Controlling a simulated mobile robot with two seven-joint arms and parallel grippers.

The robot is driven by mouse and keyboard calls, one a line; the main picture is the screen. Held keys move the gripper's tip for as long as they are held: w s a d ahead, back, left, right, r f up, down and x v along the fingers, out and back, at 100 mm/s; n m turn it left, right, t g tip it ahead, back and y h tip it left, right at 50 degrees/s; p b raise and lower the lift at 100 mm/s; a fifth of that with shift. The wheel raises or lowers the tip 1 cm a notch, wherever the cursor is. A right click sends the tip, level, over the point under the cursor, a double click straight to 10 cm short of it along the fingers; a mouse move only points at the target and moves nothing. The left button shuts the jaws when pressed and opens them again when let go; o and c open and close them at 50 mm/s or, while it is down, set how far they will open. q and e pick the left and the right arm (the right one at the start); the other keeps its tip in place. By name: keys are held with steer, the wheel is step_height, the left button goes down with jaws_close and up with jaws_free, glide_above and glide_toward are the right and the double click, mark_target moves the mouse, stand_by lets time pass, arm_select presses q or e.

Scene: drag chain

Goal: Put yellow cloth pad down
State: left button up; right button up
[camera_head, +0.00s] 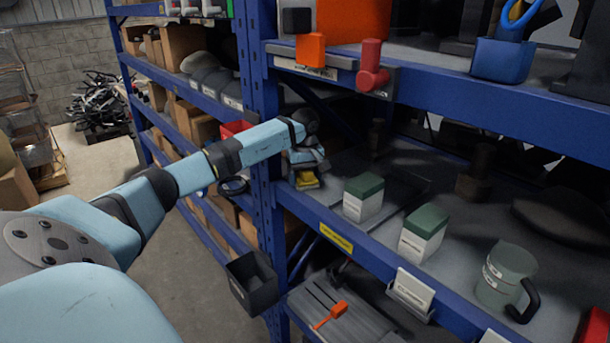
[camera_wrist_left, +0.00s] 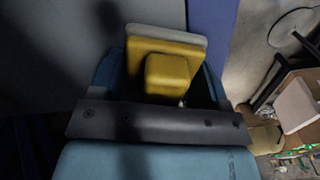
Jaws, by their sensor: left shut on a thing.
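The yellow cloth pad (camera_head: 307,179) is at the left end of the middle blue shelf (camera_head: 400,235), beside the blue upright. In the left wrist view the pad (camera_wrist_left: 166,76) has a raised yellow block on top and a pale grey layer along its far edge. My left gripper (camera_head: 305,165) reaches in from the left and is shut on the pad. The pad is at or just above the shelf surface; I cannot tell whether it touches. The fingertips are mostly hidden. My right gripper is not in view.
Two white boxes with green tops (camera_head: 364,198) (camera_head: 423,233) and a grey-green mug (camera_head: 504,274) stand to the right on the same shelf. The blue upright (camera_head: 262,120) is close to my left arm. A dark bin (camera_head: 252,283) hangs below at the shelf's corner.

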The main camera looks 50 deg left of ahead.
arm_select(q)
steer(key=shift+f, duration=0.1)
steer(key=o, duration=0.9)
step_height(320, 180, up, 7)
steer(key=shift+b, duration=0.75)
steer(key=shift+r, duration=0.45)
